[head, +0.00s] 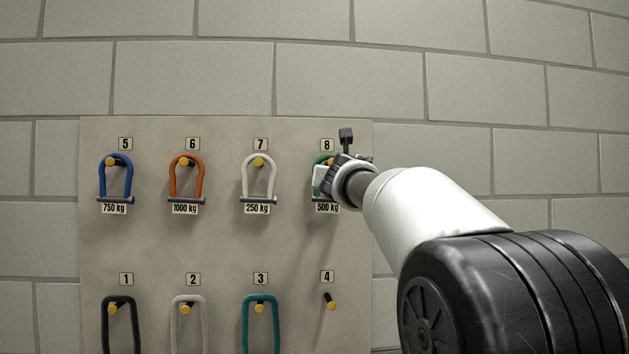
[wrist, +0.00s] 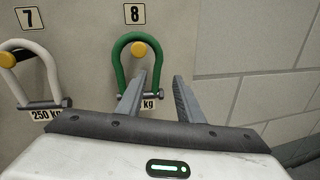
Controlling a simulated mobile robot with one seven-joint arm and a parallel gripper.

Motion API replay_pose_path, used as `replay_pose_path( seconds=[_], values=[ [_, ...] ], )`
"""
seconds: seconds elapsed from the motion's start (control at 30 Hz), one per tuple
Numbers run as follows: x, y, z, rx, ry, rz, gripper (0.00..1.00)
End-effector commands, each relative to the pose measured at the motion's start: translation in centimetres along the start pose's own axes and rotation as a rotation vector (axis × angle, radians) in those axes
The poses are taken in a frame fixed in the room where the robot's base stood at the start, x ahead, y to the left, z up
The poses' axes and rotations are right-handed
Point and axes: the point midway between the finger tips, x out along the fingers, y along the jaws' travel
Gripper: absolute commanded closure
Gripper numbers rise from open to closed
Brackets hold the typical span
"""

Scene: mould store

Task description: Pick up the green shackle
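The green shackle (wrist: 122,62) hangs on a yellow-tipped peg (wrist: 138,49) under the number 8 plate in the wrist view. In the head view the shackle (head: 317,184) is mostly hidden behind my gripper and arm. My gripper (wrist: 166,80) is open in the wrist view. Nothing shows held between the fingers.
A white shackle (head: 259,176) hangs at 7, left of the green one, with an orange (head: 186,176) and a blue shackle (head: 115,176) farther left. Lower pegs hold more shackles, but peg 4 (head: 331,302) is empty. The board (head: 225,235) is on a block wall (head: 455,90).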

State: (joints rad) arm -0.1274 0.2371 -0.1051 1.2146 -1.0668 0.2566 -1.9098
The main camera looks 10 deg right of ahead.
Motion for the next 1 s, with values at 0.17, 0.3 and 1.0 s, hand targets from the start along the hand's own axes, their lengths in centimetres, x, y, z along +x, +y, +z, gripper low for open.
replay_pose_path(
  seconds=[0.17,0.3,1.0],
  values=[
    [1.3,0.0,0.1,0.001,0.0,0.001,0.67],
    [2.8,0.3,0.2,0.0,0.001,0.0,0.67],
    [6.4,0.5,0.1,0.002,0.0,0.001,0.94]
  ],
)
